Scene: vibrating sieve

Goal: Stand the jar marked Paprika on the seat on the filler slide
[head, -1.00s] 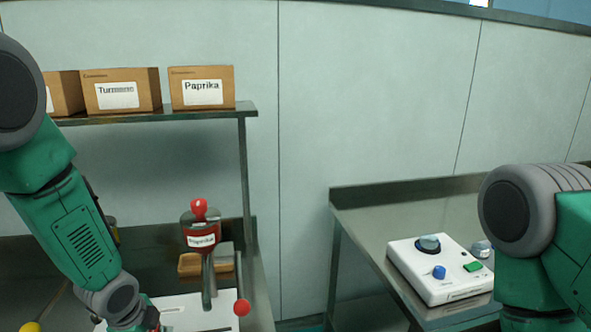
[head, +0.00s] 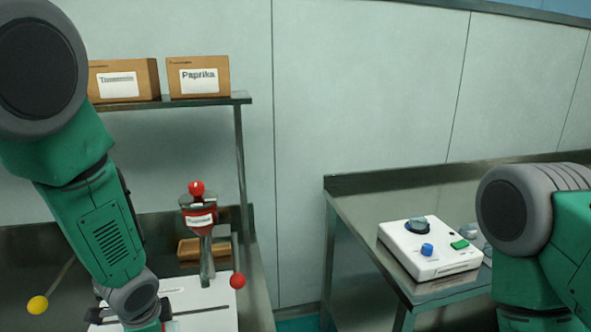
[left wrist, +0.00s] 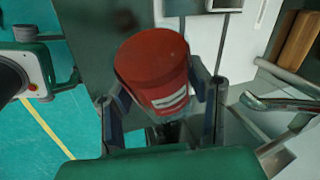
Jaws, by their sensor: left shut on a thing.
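A red jar (left wrist: 150,55) with a white label band sits between the fingers of my left gripper (left wrist: 160,92) in the left wrist view. The fingers are shut on its sides; the label text cannot be read there. The filler (head: 201,222), a red and grey body with a red knob and a blurred white label, stands above a white base (head: 205,294). I cannot make out the slide's seat. My right gripper is out of view.
A shelf (head: 180,101) at the back holds cardboard boxes, one marked Paprika (head: 198,77). A red ball knob (head: 237,281) and a yellow one (head: 38,303) stick out by the base. A white control unit (head: 425,248) stands on the right table (head: 350,205).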

